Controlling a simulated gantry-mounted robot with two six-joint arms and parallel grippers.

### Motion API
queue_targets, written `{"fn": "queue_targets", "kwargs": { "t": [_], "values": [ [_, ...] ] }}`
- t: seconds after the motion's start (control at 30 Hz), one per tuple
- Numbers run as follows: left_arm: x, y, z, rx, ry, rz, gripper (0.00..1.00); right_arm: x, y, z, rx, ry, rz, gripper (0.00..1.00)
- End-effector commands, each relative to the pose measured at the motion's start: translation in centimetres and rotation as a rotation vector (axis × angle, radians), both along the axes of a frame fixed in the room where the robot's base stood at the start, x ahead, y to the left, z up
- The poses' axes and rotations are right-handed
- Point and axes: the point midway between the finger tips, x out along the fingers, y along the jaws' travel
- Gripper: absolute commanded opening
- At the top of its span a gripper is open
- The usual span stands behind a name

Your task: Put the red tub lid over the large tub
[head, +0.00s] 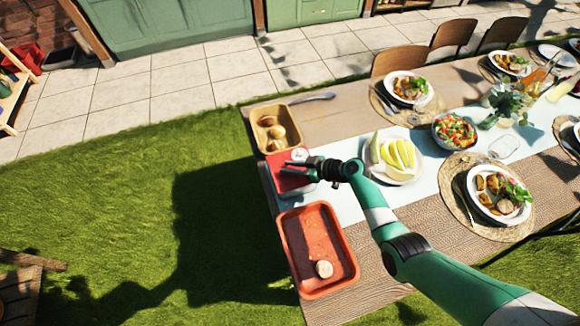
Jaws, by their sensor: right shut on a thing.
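The red lid (280,181) is a flat red rectangle near the table's left edge, partly covered by my right gripper (298,168). My right gripper reaches in from the right, its fingers pointing left, and is shut on the red lid. A pale rim shows along the lid's near side; I cannot tell whether a tub is beneath it or whether the lid rests on anything. A tan tub (256,116) holding several round rolls stands open just behind the lid, at the table's corner. My left gripper is not in view.
A red-orange tray (291,258) with one pale round piece (324,269) lies in front of the lid. A plate of yellow fruit slices (394,157) is right of my gripper. A salad bowl (455,132) and a set plate (499,194) stand further right. Grass lies left of the table.

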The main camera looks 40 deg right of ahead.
Motion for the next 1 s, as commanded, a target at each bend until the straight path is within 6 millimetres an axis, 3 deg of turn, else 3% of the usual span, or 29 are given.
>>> {"fn": "queue_targets", "kwargs": {
  "t": [0.7,0.73,0.9,1.0],
  "values": [
    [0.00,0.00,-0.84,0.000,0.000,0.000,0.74,0.01,-0.01,-0.82,0.000,0.000,0.000,0.00],
    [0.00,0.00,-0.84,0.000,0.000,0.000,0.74,0.01,-0.01,-0.82,0.000,0.000,0.000,0.30],
    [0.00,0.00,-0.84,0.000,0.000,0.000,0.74,0.01,0.00,-0.83,0.000,0.000,0.000,0.60],
    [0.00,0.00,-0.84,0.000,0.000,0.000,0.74,0.01,0.00,-0.83,0.000,0.000,0.000,0.63]
  ]
}}
